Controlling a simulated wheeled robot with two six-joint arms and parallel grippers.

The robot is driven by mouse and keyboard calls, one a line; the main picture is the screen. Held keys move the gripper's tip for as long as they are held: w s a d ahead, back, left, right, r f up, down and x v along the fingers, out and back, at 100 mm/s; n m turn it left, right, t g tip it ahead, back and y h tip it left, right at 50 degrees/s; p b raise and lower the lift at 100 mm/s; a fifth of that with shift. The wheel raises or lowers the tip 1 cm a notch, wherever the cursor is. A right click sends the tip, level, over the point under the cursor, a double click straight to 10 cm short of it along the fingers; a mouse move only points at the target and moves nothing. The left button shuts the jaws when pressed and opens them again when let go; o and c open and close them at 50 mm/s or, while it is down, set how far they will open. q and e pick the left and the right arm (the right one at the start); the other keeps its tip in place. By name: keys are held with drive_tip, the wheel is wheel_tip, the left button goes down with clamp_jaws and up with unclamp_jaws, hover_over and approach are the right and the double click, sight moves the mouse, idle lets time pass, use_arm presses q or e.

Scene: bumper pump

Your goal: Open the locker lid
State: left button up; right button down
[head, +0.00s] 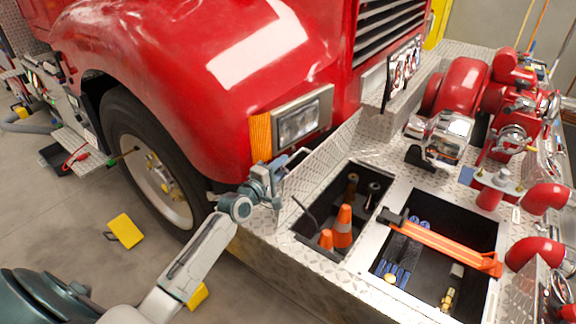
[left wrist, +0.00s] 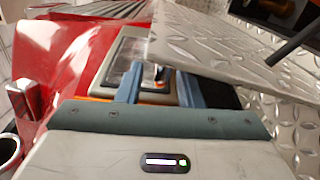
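The locker lid (head: 325,152) is a diamond-plate panel standing raised and tilted along the truck-side edge of the open locker (head: 312,246). Orange cones (head: 342,227) and dark fittings show inside the locker. My left gripper (head: 292,162) is at the lid's upper left edge, between the lid and the red truck. In the left wrist view the lid (left wrist: 235,45) slopes across the upper right, with its edge close to the fingertips. The two blue fingers (left wrist: 158,88) are apart, with a gap between them. Whether they touch the lid is unclear. My right gripper is not in view.
The truck's headlight (head: 298,122) and fender are close behind my left gripper. A second open compartment (head: 366,277) holds an orange bar (head: 440,242) and tools. Red pump pipes (head: 535,252) crowd the right. A yellow chock (head: 125,231) lies on the floor.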

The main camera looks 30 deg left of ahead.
use_arm(q)
drive_tip(key=shift+w+d, duration=0.2)
drive_tip(key=shift+w, duration=1.45)
clamp_jaws()
drive_tip(key=shift+d, duration=0.1)
